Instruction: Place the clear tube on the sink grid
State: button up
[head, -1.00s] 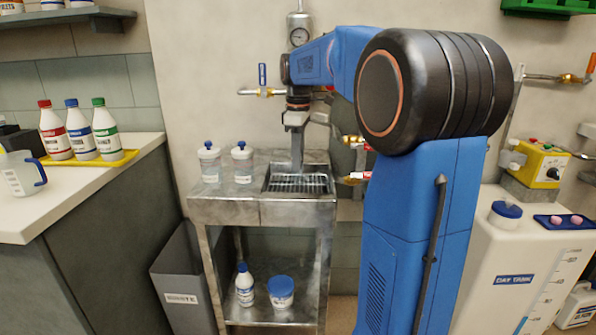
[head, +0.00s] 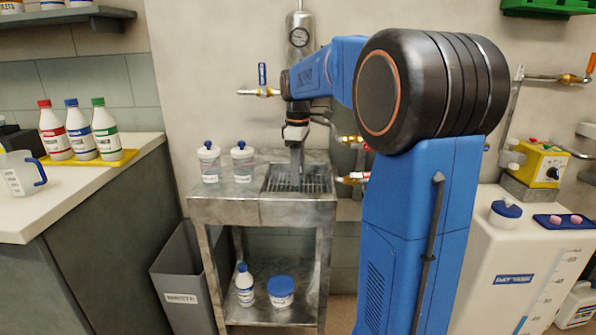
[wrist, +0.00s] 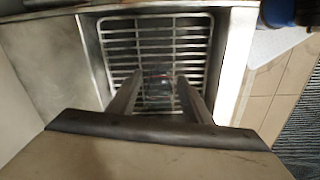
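My gripper (wrist: 160,82) points down over the sink grid (wrist: 113,44) in the wrist view. A faint clear tube (wrist: 158,88) with a small reddish mark shows between its two fingers, which appear shut on it. The tube's outline is hard to see against the bars, and I cannot tell whether its lower end touches them. In the head view, my gripper (head: 296,172) reaches down into the sink at the right of the steel stand. The sink grid (head: 318,184) shows around the fingers. The tube cannot be made out in the head view.
Two clear lidded jars (head: 209,162) stand on the steel top left of the sink. A brass tap with a red part (head: 354,179) is close on the right. A pipe with a blue-handled valve (head: 262,80) is on the wall behind.

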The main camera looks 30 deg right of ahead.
notch_tip(320, 180, up, 12)
jog(key=shift+r, duration=0.15)
dwell(0.5)
jog(key=s+a+f+m+t, duration=0.1)
jog(key=s+a+f+m, duration=0.1)
jog(key=s+a+f, duration=0.45)
jog(key=s+a+f+m+t, duration=0.15)
jog(key=s+a, duration=0.25)
jog(key=s, duration=0.5)
jog(key=s+a+f+m+t, duration=0.1)
jog(key=s+a+f+m, duration=0.1)
jog(key=s+f, duration=0.5)
jog(key=s+a+f+m+t, duration=0.1)
jog(key=s+a+f+m, duration=0.2)
jog(key=s+f, duration=0.4)
jog(key=shift+s+a+f, duration=0.15)
jog(key=shift+s+f, duration=0.05)
jog(key=shift+s, duration=0.15)
jog(key=shift+m, duration=0.25)
jog(key=shift+c, duration=0.6)
